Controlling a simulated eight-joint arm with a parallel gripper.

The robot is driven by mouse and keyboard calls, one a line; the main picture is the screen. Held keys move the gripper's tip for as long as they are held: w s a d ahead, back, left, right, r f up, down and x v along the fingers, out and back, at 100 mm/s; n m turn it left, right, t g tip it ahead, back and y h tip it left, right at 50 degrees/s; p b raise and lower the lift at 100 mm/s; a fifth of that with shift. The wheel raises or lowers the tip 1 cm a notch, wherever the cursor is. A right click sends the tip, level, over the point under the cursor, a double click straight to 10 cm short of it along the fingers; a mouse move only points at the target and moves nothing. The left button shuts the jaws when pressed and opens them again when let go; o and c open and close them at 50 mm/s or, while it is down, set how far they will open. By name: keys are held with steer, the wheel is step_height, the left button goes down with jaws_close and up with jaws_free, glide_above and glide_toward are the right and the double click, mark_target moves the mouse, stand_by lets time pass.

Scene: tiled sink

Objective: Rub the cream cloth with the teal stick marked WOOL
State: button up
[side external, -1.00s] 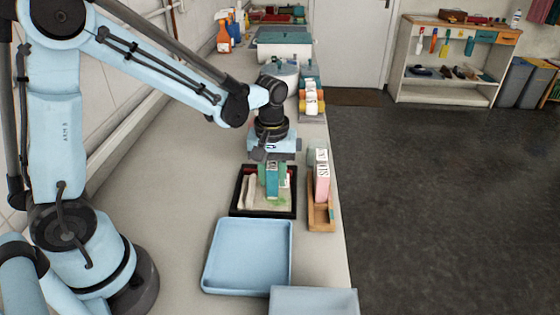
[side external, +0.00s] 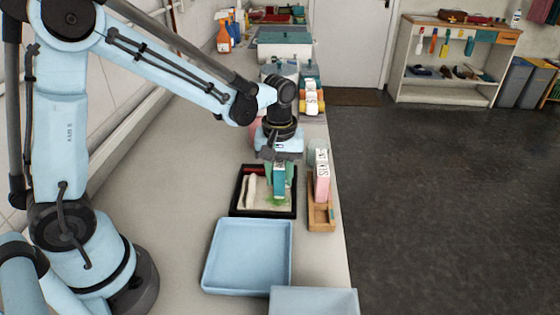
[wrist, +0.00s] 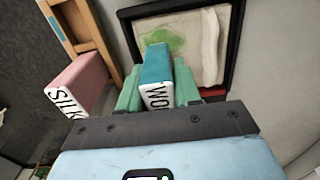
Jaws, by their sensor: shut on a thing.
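The teal stick (side external: 279,182) is held upright between the green fingers of my gripper (side external: 279,188), which is shut on it. In the wrist view its white end (wrist: 157,96) shows part of the word WOOL. The cream cloth (side external: 254,207) lies flat in a black-rimmed tray (side external: 235,202). A green smear (wrist: 170,38) marks the cloth, which also shows in the wrist view (wrist: 198,62). The stick's lower end is over the cloth's right part, at the smear; whether it touches is hard to tell. A pale folded strip (side external: 250,188) lies along the tray's left side.
A pink stick marked SILK (side external: 322,186) stands in a wooden rack (side external: 320,222) close to the right of the tray. Counter to the left is clear.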

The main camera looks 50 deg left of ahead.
steer(key=shift+s+d, duration=1.75)
steer(key=shift+d, duration=0.1)
steer(key=shift+w+a+f, duration=0.1)
steer(key=shift+w+a, duration=2.3)
steer(key=shift+a, duration=0.15)
steer(key=shift+r, duration=3.05)
steer(key=shift+r, duration=1.5)
